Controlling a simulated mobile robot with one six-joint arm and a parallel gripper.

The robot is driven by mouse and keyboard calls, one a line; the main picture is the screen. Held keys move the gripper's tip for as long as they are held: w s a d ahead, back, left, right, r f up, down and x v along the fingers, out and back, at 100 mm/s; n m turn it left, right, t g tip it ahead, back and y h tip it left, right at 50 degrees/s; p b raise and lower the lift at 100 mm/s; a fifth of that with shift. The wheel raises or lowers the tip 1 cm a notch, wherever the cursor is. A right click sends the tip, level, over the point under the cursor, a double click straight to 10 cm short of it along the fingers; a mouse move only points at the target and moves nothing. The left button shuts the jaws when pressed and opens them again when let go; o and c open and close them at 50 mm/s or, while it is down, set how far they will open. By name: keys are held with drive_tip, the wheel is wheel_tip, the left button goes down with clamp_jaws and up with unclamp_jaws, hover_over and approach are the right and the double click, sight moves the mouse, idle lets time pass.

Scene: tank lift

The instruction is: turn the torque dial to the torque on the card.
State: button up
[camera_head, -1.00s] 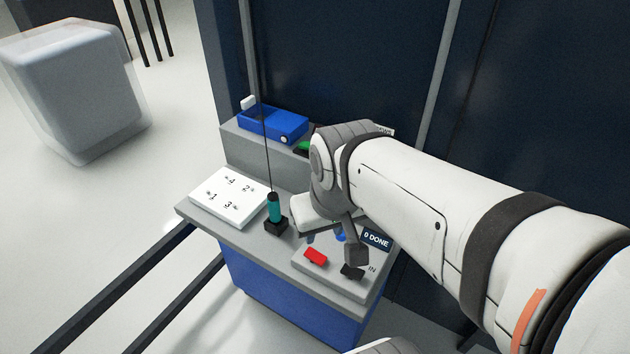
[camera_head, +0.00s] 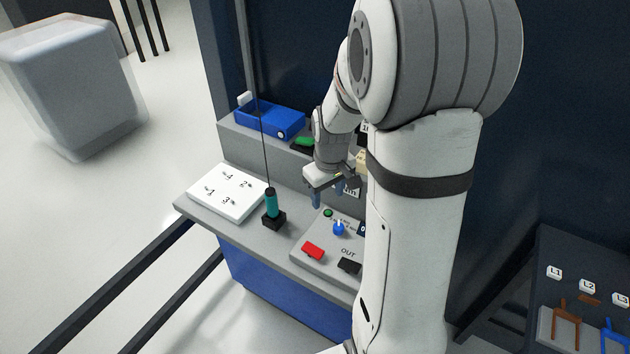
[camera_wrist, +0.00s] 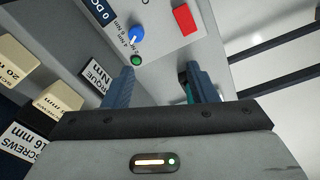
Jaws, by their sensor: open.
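The torque dial looks to be the small blue knob (camera_head: 339,228) on the grey control panel, and it also shows in the wrist view (camera_wrist: 136,34) with small torque marks beside it. My gripper (camera_head: 329,196) is open and empty, above and behind the panel, apart from the knob. In the wrist view its two blue fingers (camera_wrist: 162,88) stand wide apart. A card reading "TORQUE" and "NM" (camera_wrist: 98,78) stands left of the fingers; its number is not readable. In the head view my arm hides the right part of the panel.
A green button (camera_head: 328,213), a red switch (camera_head: 313,250) and a black switch (camera_head: 349,266) sit around the knob. A teal-handled tool (camera_head: 271,203) stands upright in a black holder. A white numbered plate (camera_head: 228,193) lies left. A blue tray (camera_head: 270,121) sits on the back ledge.

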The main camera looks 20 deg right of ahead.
drive_tip(key=n+g, duration=0.1)
hover_over(339, 226)
wheel_tip(339, 226, down, 10)
drive_tip(key=shift+a+f, duration=0.15)
drive_tip(key=shift+f, duration=0.05)
wheel_tip(339, 226, down, 8)
drive_tip(key=shift+f+p, duration=0.1)
drive_tip(key=shift+p, duration=0.85)
drive_tip(key=c, duration=1)
drive_tip(key=shift+o, duration=0.2)
